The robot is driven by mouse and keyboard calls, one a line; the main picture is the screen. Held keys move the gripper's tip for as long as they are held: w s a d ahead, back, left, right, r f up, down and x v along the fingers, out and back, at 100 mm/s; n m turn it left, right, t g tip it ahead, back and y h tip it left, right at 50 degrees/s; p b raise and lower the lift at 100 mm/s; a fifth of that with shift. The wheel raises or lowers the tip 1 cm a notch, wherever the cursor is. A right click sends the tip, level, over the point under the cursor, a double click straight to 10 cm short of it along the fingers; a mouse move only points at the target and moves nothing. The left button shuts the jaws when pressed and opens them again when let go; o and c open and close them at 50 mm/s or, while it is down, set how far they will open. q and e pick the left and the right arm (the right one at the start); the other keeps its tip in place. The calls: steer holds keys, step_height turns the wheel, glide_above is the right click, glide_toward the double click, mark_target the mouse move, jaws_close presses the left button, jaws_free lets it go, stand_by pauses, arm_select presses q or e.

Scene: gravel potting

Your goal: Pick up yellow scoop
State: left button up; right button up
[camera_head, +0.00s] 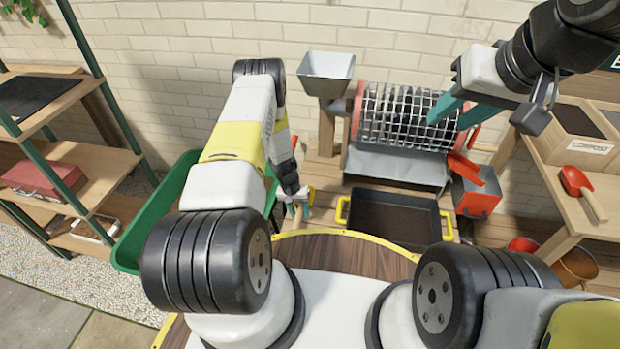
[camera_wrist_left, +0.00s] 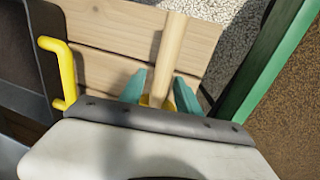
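The yellow scoop shows mainly as its pale wooden handle (camera_wrist_left: 169,55) in the left wrist view, with a bit of yellow near the gripper base. My left gripper (camera_wrist_left: 161,82) has its teal fingers apart on either side of the handle, with a small gap on the left. Most of the scoop's yellow part is hidden behind the gripper body. In the head view my left gripper (camera_head: 297,208) points down beside the green bin, over the wooden surface. My right gripper (camera_head: 458,112) is open and empty, raised in front of the mesh drum.
A green bin (camera_head: 150,215) stands left of my left gripper, and a dark tray with yellow handles (camera_head: 445,222) stands right. The mesh drum (camera_head: 405,115) and a grey hopper (camera_head: 326,72) are behind. A red scoop (camera_head: 574,180) lies on the right shelf.

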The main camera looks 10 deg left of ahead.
arm_select(q)
jaws_close()
stand_by(1.2)
